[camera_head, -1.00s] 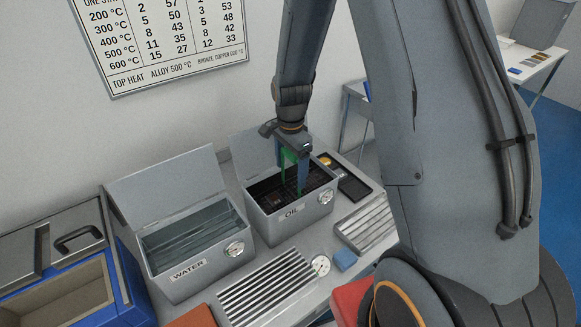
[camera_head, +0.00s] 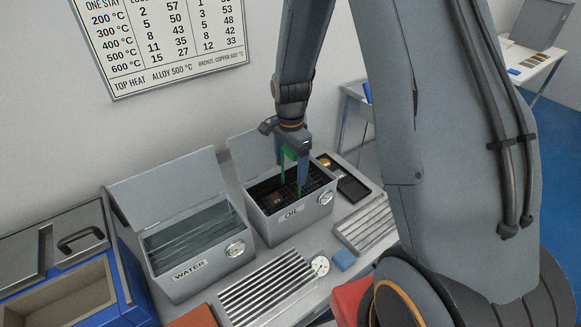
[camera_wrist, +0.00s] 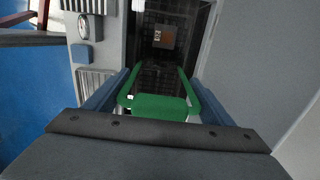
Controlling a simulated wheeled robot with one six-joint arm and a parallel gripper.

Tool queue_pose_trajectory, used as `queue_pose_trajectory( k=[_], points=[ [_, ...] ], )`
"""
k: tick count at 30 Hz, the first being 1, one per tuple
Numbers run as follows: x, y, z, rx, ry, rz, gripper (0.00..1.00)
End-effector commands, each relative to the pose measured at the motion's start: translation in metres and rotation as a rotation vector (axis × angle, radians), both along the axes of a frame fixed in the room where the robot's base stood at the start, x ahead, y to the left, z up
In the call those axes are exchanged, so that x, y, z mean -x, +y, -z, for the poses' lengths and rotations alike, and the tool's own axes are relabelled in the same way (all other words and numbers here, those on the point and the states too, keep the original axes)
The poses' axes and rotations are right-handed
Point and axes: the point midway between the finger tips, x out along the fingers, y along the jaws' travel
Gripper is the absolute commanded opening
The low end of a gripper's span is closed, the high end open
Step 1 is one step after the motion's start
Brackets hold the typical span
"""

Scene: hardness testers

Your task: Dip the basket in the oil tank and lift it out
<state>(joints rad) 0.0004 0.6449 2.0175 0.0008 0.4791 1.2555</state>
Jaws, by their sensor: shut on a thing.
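The oil tank (camera_head: 305,222) is a grey metal box labelled OIL with its lid (camera_head: 253,156) raised at the back. My gripper (camera_head: 297,172) points down over its opening and is shut on the green handle (camera_head: 287,158) of the basket. The dark mesh basket (camera_head: 291,196) sits within the tank's opening, its lower part hidden by the walls. In the wrist view the green handle (camera_wrist: 160,107) lies between my fingers, and a small brownish block (camera_wrist: 165,37) shows in the basket beyond it. I cannot tell how deep the oil reaches.
The water tank (camera_head: 197,268), lid up, stands left of the oil tank. A ribbed metal rack (camera_head: 268,287), a dial gauge (camera_head: 320,265) and a blue block (camera_head: 344,260) lie in front. A second ribbed rack (camera_head: 366,226) and a dark tray (camera_head: 353,189) are on the right.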

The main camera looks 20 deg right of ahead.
Motion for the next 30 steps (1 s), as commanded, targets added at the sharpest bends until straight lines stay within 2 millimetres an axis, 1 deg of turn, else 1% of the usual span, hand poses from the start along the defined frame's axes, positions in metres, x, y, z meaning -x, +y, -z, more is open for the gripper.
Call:
queue_pose_trajectory(
  k=[1,5,22,30],
  points=[
    [0.0,0.0,-0.003,0.0,-0.001,0.0,0.26],
    [-0.001,0.0,-0.004,0.0,-0.001,0.0,0.26],
    [0.0,0.0,0.014,0.0,-0.001,0.0,0.26],
    [0.0,0.0,0.015,0.0,-0.001,0.0,0.26]
  ],
)
